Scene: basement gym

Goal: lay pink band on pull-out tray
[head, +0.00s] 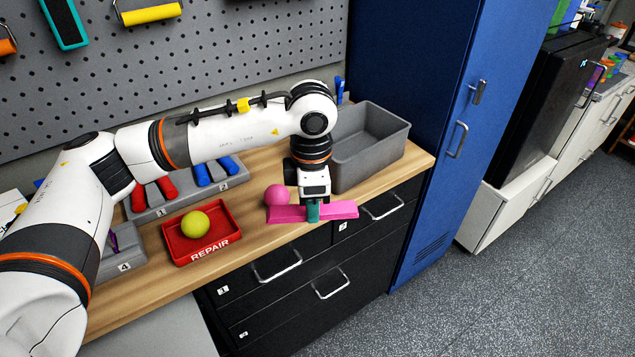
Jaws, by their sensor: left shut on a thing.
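My left gripper (313,209) is shut on the pink band (341,209). It holds the band flat and crosswise near the front edge of the wooden bench top, above the drawers. The teal fingertip covers the middle of the band. Whether the band touches the bench cannot be told. A flat light-grey surface (155,332), which looks like the pull-out tray, shows below the bench's front edge at the bottom left. The visible part of it is bare, and my left arm hides its left side. My right gripper is not in view.
A red REPAIR tray (203,251) holds a yellow-green ball (195,223). A grey bin (372,147) stands behind right. Numbered grey holders carry red and blue grips. A blue cabinet (425,130) bounds the right.

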